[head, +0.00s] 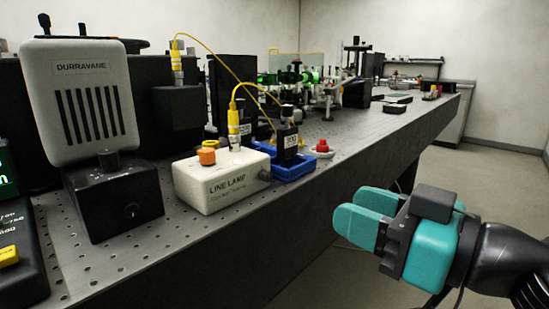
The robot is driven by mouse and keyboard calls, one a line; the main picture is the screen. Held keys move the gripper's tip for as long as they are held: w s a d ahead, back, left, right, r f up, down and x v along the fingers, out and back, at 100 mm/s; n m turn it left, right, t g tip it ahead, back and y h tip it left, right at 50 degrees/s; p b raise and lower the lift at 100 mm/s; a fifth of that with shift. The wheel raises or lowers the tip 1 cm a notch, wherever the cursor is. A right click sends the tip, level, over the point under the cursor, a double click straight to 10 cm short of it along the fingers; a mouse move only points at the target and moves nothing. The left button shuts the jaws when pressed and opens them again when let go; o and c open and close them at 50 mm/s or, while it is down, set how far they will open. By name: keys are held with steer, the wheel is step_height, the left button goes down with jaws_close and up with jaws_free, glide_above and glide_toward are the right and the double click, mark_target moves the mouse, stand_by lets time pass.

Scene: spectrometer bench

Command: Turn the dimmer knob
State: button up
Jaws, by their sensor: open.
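A small dark round knob (131,211) sits on the front face of a black box (112,200). A white slotted lamp housing (80,95) marked DURRAVANE stands on this box. A white box marked LINE LAMP (225,185) lies to its right, with an orange cap or knob (207,156) on top. No label shows which part is the dimmer knob. My gripper (353,208) has teal fingers, is open and looks empty. It is at the lower right, in front of the bench edge and apart from both boxes.
The perforated bench (190,240) runs away to the right. A red button (322,146) sits behind. Yellow cables (218,58) arch above. A meter (20,240) stands at far left. The floor (470,190) at right is clear.

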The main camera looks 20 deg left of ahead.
mark_target(270, 178)
steer(key=p+x, duration=1.1)
steer(key=x, duration=0.1)
steer(key=shift+r, duration=0.2)
steer(key=shift+w+a+f+p, duration=0.25)
steer(key=shift+w+a+p, duration=0.1)
steer(key=shift+a+p, duration=0.25)
steer(key=shift+c, duration=0.4)
jaws_close()
